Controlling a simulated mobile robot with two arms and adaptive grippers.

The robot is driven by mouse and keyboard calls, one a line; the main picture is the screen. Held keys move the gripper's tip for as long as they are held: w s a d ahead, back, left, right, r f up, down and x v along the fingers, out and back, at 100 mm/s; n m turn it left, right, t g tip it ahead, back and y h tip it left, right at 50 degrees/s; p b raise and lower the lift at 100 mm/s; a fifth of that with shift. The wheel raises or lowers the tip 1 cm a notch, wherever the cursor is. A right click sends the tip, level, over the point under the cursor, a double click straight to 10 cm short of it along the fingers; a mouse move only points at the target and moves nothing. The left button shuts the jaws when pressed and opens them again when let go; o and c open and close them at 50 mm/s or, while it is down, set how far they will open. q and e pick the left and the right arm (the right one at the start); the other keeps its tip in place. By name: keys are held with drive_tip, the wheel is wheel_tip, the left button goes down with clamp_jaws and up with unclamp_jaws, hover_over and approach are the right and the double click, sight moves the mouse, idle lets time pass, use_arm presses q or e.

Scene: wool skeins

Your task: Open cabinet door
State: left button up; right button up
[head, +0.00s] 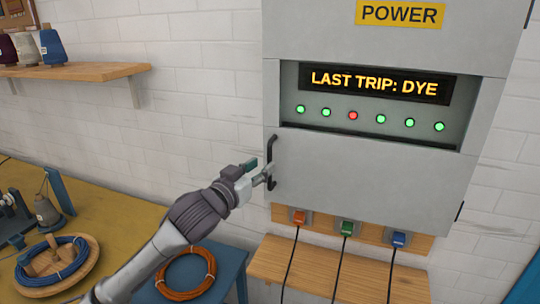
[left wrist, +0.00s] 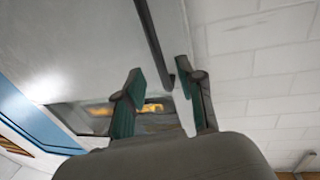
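The grey cabinet door (head: 365,185) hangs on the wall and looks shut, with a window in its upper part. Its dark vertical bar handle (head: 272,162) is at the door's left edge. My left gripper (head: 262,172) is at the handle's lower half in the head view. In the left wrist view its two green-padded fingers (left wrist: 160,75) are spread apart. The dark handle bar (left wrist: 152,40) runs down between the fingertips in that picture, closer to the right finger. I cannot tell whether a finger touches it. My right gripper is in neither view.
A lit display (head: 375,83) and a row of lamps, one red, show in the window. Plugs with cables, one orange (head: 298,216), sit below the cabinet above a wooden shelf (head: 335,275). A blue stool (head: 230,262) bears an orange coil. A yellow-topped table (head: 110,215) stands left.

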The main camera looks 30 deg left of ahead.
sight(269, 185)
use_arm(q)
drive_tip(key=w+p, duration=0.1)
drive_tip(key=w, duration=0.4)
drive_tip(key=shift+a, duration=0.15)
clamp_jaws()
